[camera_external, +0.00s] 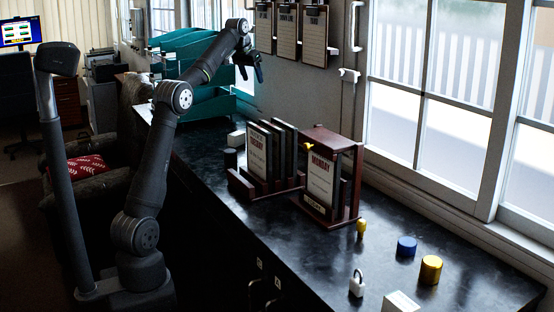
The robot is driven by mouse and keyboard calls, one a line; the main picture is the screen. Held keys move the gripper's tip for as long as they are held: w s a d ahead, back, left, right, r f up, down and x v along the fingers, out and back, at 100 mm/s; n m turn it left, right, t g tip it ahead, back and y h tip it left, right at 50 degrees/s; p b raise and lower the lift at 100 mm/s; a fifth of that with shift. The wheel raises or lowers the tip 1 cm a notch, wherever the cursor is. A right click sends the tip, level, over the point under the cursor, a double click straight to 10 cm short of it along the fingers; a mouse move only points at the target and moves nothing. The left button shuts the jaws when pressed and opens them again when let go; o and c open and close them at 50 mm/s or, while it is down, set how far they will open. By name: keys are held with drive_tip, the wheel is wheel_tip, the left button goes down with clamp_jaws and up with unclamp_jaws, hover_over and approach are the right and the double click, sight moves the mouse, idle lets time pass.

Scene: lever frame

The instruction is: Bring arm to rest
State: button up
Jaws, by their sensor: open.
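My arm rises from its base at the lower left and reaches up and to the right. My gripper (252,68) is open and empty, high above the far part of the dark counter (225,262), in front of the teal shelf unit. It touches nothing that I can see. A dark red wooden frame (333,138) stands on the counter, with a yellow piece (309,147) at its upper left and a card reading MONDAY (320,178) in it. A rack (243,184) of upright dark boards stands left of the frame.
A teal shelf unit (190,48) stands behind the arm. Clipboards (288,32) hang on the wall. A small yellow piece (361,227), a blue cylinder (407,246), a gold cylinder (430,269), a padlock (356,285) and a white block (401,302) stand on the near counter.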

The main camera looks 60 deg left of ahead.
drive_tip(key=w+d+r+m+h, duration=0.1)
drive_tip(key=w+d+m, duration=0.1)
drive_tip(key=d, duration=0.7)
drive_tip(key=shift+w+d+r, duration=0.3)
drive_tip(key=shift+w+d, duration=0.1)
drive_tip(key=shift+w, duration=0.5)
